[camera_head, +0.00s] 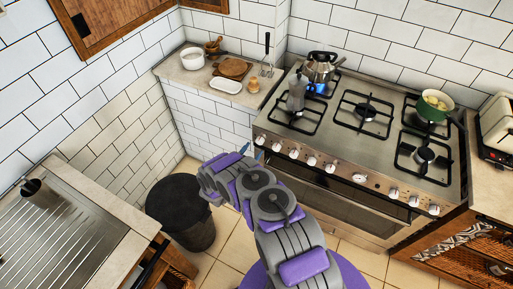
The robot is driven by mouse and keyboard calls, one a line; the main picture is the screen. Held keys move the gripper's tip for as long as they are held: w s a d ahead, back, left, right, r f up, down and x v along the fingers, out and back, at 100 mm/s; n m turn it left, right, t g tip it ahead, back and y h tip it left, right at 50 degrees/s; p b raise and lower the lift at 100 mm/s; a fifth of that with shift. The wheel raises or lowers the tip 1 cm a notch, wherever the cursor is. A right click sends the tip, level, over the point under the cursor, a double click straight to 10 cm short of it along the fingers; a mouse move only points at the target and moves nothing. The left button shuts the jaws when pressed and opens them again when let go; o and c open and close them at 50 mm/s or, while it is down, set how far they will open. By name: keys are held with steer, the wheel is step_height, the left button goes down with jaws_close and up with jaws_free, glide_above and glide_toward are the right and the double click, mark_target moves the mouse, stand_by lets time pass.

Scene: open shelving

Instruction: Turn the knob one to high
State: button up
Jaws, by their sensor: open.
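The stove (335,140) has a row of white knobs along its front panel. The leftmost knob (260,139) is at the panel's left end; its setting is too small to read. Other knobs, such as the second from left (276,147), continue to the right. Nothing visible labels which is knob one. My gripper (253,152) is at the end of my purple and grey arm, just in front of and below the leftmost knobs. It is open, with thin bluish tips and nothing seen between them. Whether a tip touches a knob cannot be told.
A blue flame burns under the kettle (320,67) at the back left burner. A grey moka pot (296,94) stands front left, a green pot (433,106) back right. The counter (205,75) holds dishes. A black bin (180,210) stands left of my arm.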

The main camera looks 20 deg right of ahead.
mark_target(258, 143)
steer(key=shift+b+x, duration=0.3)
steer(key=shift+x, duration=1.6)
steer(key=shift+w+a, duration=0.1)
steer(key=c, duration=1.1)
steer(key=shift+o, duration=0.2)
